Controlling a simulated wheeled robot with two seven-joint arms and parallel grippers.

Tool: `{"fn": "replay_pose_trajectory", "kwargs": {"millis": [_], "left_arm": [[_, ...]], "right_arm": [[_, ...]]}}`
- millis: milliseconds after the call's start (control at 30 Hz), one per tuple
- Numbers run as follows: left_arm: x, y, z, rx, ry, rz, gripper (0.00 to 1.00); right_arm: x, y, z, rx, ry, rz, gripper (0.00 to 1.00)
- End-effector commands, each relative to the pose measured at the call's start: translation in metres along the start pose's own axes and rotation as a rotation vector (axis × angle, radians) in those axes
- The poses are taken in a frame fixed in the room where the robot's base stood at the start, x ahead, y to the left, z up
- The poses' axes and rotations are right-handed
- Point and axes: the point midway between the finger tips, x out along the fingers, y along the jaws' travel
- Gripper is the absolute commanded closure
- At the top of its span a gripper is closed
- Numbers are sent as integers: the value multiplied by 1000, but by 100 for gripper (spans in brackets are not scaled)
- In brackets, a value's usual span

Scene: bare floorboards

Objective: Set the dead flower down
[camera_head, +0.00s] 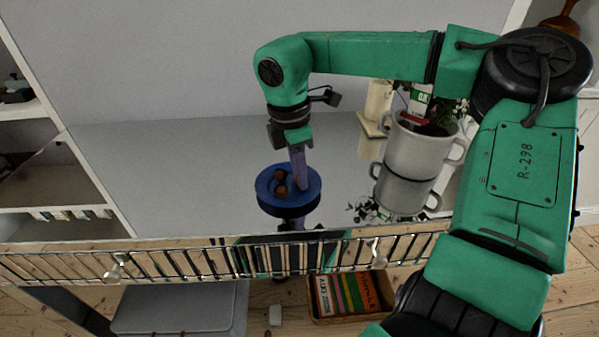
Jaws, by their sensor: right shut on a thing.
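My right gripper (299,178) points down over the blue dish (267,203), its fingertips inside or just above the dish's right side. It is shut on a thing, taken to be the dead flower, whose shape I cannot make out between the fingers. Two small brown round things (281,190) show at the dish's left and middle, beside the fingers. I cannot tell whether either is part of the flower. The dish stands on a grey glossy surface (190,160). My left gripper is not in view.
A large grey two-handled pot (412,150) with a leafy plant (445,112) stands right of the dish. A cream candle-like object (378,100) is behind it. A wire rail (180,264) runs along the front edge. The surface left of the dish is clear.

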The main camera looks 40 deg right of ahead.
Motion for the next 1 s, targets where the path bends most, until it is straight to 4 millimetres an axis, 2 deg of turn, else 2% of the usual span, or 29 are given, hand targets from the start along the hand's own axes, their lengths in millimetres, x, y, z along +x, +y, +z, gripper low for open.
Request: {"fn": "replay_pose_trajectory", "kwargs": {"millis": [133,167,467,533,600,667,900,1000], "left_arm": [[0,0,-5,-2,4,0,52],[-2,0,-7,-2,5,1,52],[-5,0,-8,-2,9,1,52],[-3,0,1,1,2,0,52],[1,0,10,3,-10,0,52],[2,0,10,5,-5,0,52],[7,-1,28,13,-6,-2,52],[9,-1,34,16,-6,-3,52]], "right_arm": [[3,0,0,0,0,0,100],[2,0,0,0,0,0,67],[1,0,0,0,0,-1,66],[-3,0,0,0,0,-1,66],[-16,1,1,1,-2,4,66],[-32,1,1,1,-3,4,66],[-99,1,0,2,-2,4,66],[-115,1,0,1,-2,1,66]]}}
